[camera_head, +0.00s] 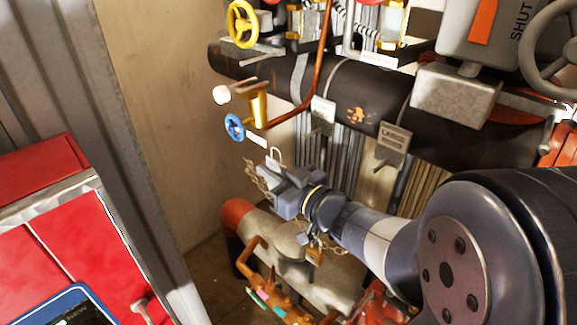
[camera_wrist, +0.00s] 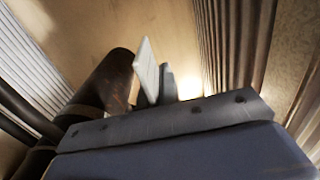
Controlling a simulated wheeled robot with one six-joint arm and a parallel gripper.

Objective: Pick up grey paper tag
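A small pale grey tag (camera_head: 272,165) with a wire loop on top shows at the tip of my gripper (camera_head: 283,182) in the head view. In the wrist view, a pale flat piece with faint marks, which looks like this tag (camera_wrist: 146,70), stands upright beside a grey finger (camera_wrist: 167,83) of my gripper. The tag and fingers overlap in both views, so I cannot tell whether the fingers are closed on it. A larger grey plate with lettering (camera_head: 395,139) hangs on the dark pipe, apart from my gripper.
A thick dark pipe (camera_head: 340,88) runs behind my gripper. A blue handwheel (camera_head: 234,127) and yellow handwheel (camera_head: 242,24) are up left. A chain (camera_head: 257,182) hangs beside my gripper. A pale pipe with a red end (camera_head: 239,213) lies below. A red cabinet (camera_head: 70,235) stands left.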

